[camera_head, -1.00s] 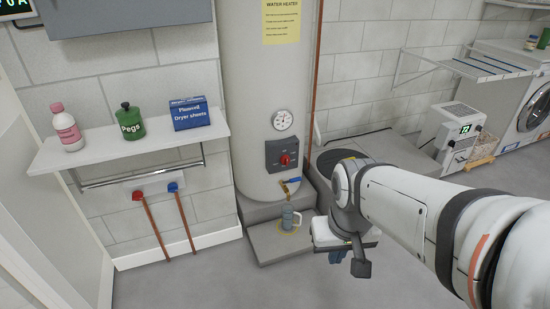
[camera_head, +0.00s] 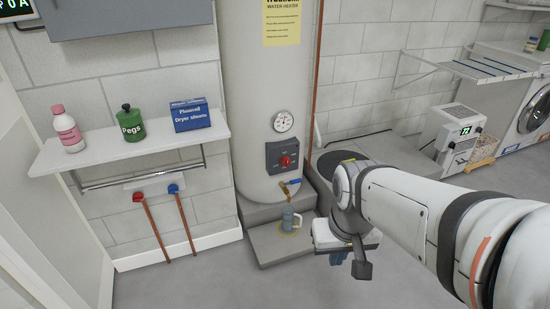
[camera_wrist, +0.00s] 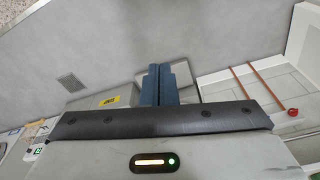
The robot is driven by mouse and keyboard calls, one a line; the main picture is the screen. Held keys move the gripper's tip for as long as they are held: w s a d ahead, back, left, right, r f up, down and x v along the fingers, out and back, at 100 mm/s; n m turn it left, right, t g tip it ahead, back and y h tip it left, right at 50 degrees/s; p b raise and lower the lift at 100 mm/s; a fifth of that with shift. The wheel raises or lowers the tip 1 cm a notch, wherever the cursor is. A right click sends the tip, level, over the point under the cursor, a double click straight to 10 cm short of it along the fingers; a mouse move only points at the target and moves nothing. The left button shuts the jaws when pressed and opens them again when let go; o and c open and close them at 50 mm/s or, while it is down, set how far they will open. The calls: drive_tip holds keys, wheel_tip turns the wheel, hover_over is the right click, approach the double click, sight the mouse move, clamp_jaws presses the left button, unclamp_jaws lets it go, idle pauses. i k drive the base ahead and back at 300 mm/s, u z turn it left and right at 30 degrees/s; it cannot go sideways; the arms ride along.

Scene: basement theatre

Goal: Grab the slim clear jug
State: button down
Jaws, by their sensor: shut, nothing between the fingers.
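The slim clear jug (camera_head: 288,217), bluish and see-through with a handle on its right, stands upright on the low grey step (camera_head: 262,247) under the brass drain tap (camera_head: 290,188) of the water heater. My gripper (camera_head: 338,257) hangs to the right of the jug and apart from it, partly hidden behind my wrist. In the wrist view its blue fingers (camera_wrist: 157,85) are together and empty. The jug cannot be made out in the wrist view.
The water heater (camera_head: 265,90) rises behind the jug. A shelf (camera_head: 140,152) with a pink-capped bottle, a green pegs jar and a dryer sheets box is at left. Red and blue valves on copper pipes (camera_head: 152,230) run below it. Open floor lies in front.

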sight(292, 221)
drive_tip(key=u, duration=3.4)
drive_tip(key=k, duration=2)
drive_tip(key=z, duration=1.7)
drive_tip(key=i, duration=0.75)
drive_tip(key=z, duration=0.05)
